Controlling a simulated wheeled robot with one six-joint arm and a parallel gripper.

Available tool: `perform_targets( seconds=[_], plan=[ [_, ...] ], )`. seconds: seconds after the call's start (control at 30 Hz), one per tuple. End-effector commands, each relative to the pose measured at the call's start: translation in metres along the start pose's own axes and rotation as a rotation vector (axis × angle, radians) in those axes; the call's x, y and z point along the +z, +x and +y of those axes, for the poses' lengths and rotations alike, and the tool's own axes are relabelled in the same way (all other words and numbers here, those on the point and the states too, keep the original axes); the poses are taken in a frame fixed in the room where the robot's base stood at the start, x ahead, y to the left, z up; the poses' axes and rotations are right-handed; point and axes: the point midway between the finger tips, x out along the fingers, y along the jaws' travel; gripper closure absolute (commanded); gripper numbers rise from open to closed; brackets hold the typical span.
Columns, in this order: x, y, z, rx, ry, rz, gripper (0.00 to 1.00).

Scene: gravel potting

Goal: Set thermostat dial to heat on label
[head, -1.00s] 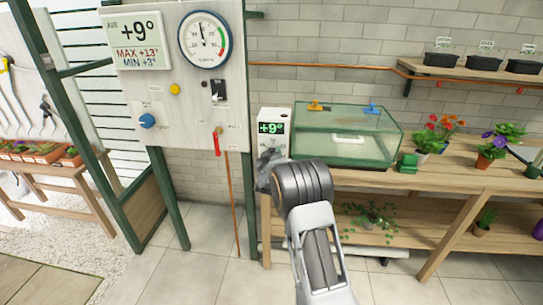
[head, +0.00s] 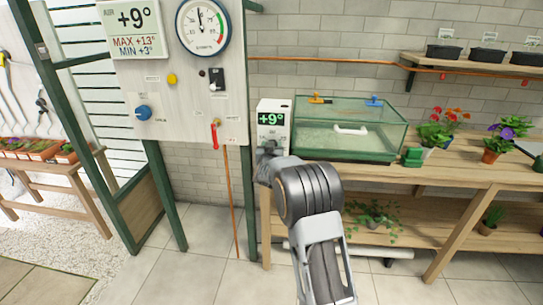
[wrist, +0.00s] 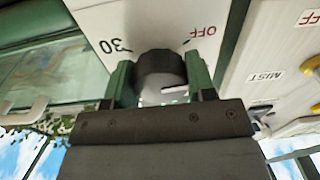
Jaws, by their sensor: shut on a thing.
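The thermostat is a white box (head: 273,107) at the left end of the bench, with a green +9° display (head: 271,119). A pale mark shows on the dial's lower right side.
A glass tank (head: 350,130) stands right beside the thermostat on the wooden bench (head: 465,174). To the left a white panel carries a gauge (head: 203,27), a blue knob (head: 143,112) and a red-handled valve (head: 215,135). Flower pots stand farther right.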

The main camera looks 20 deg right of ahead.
Motion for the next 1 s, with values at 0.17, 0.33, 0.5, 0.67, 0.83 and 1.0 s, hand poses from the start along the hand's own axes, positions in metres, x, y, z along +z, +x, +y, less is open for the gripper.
perform_targets(
  seconds=[0.17, 0.33, 0.5, 0.67, 0.83, 1.0],
  plan=[
    [0.0053, -0.0003, -0.0009, 0.001, 0.168, 0.006, 0.73],
    [0.0051, -0.0003, -0.0010, 0.002, 0.329, 0.010, 0.73],
    [0.0047, -0.0003, -0.0012, 0.004, 0.490, 0.013, 0.73],
    [0.0043, -0.0004, -0.0013, 0.005, 0.642, 0.016, 0.73],
    [0.0042, -0.0003, -0.0015, 0.007, 0.803, 0.020, 0.73],
    [0.0033, -0.0004, -0.0015, 0.009, 0.966, 0.024, 0.73]
  ],
)
